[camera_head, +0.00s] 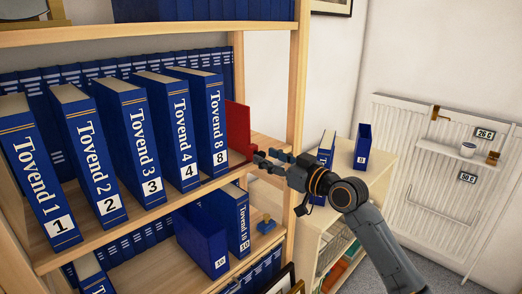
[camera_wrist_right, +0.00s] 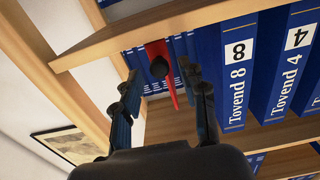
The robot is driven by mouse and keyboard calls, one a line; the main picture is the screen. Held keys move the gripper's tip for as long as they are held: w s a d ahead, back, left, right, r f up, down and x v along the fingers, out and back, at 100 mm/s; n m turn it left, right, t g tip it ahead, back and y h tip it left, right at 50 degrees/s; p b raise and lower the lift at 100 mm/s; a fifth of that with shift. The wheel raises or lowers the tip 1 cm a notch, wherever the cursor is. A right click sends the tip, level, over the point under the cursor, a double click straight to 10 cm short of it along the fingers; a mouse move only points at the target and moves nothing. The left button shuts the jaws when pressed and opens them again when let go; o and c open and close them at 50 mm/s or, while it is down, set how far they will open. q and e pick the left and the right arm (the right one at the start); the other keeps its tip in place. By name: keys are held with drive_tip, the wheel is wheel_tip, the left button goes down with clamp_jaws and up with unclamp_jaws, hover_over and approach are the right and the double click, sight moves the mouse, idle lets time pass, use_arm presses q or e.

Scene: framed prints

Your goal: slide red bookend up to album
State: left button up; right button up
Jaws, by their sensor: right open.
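The red bookend (camera_head: 238,128) stands upright on the upper shelf, just right of the blue album Tovend 8 (camera_head: 207,115). In the right wrist view, the red bookend (camera_wrist_right: 154,48) shows between my fingers, with a dark round knob in front of it. A gap separates it from Tovend 8 (camera_wrist_right: 239,60) there. My right gripper (camera_head: 264,160) is open and empty at the shelf's front edge, pointing at the bookend; its fingers also show in the wrist view (camera_wrist_right: 163,80). Whether the fingers touch the bookend cannot be told. My left gripper is out of view.
Albums Tovend 1 to 4 lean in a row left of Tovend 8. A wooden side post (camera_head: 297,80) bounds the shelf at right. A low cabinet (camera_head: 347,178) stands at right.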

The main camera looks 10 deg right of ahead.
sight(263, 155)
drive_tip(key=shift+x, duration=1.65)
clamp_jaws()
